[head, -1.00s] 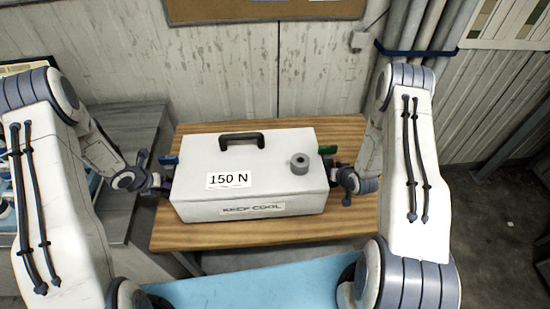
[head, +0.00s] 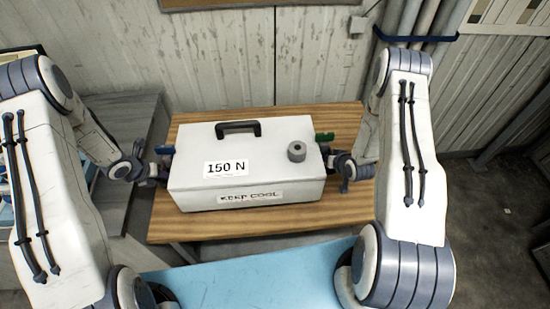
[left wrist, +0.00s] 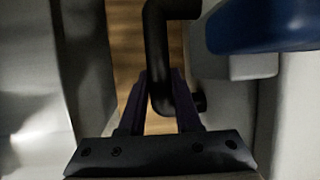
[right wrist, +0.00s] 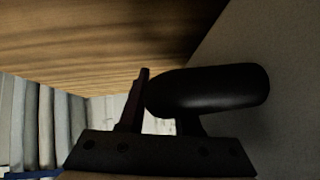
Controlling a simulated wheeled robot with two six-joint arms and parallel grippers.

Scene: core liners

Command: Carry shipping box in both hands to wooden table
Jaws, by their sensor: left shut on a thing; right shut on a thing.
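The white shipping box (head: 250,160) has a black top handle, labels "150 N" and "KEEP COOL", and a grey round piece (head: 297,151) on its lid. In the head view it is over the wooden table (head: 170,230); whether it touches the top I cannot tell. My left gripper (head: 160,173) is at the box's left side, and the left wrist view shows its fingers around a black side handle (left wrist: 160,60). My right gripper (head: 338,172) is at the box's right side, and the right wrist view shows it at another black side handle (right wrist: 215,88).
A grey bench (head: 125,130) stands left of the table. A light blue surface (head: 250,280) lies in front, between my arms. A panelled wall (head: 220,60) with pipes (head: 415,25) is behind. Open floor (head: 490,220) shows at the right.

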